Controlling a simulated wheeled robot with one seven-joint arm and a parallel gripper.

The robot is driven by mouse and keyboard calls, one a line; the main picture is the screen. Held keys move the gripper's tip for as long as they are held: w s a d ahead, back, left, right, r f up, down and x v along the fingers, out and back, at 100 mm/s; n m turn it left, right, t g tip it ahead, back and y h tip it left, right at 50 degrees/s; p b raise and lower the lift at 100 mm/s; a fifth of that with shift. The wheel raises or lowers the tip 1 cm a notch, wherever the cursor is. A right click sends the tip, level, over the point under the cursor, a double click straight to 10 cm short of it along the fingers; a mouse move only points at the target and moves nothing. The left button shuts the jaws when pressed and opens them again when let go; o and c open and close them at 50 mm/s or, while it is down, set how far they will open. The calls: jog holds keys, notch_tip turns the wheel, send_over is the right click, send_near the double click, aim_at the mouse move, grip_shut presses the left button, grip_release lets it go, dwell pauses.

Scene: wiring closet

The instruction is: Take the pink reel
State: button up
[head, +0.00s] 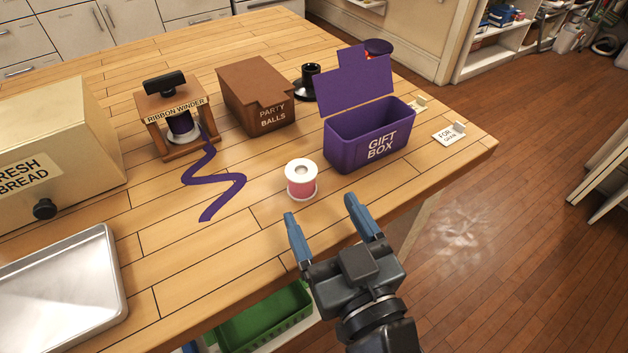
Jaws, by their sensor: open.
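The pink reel (301,187) stands upright on the wooden table, with white flanges at its top and bottom and a hole in the top. My gripper (320,208) is open and empty, with two blue fingers apart. Its fingertips point toward the table just in front and to the right of the reel. The reel is not between the fingers, and no contact shows. Nothing hides the reel.
An open purple gift box (345,150) stands close behind the reel on the right. A ribbon winder (159,107) trails purple ribbon (213,181) to the left. A brown party balls box (246,90), a bread box (95,130) and a metal tray (60,300) also occupy the table (190,270).

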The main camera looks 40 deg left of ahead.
aim_at(307, 183)
jog(key=p+x, duration=0.2)
jog(key=x, duration=0.4)
jog(key=shift+w+a, duration=0.3)
jog(key=shift+a, duration=0.2)
jog(key=shift+c, duration=0.4)
jog(key=c, duration=1)
jog(key=shift+c, duration=0.2)
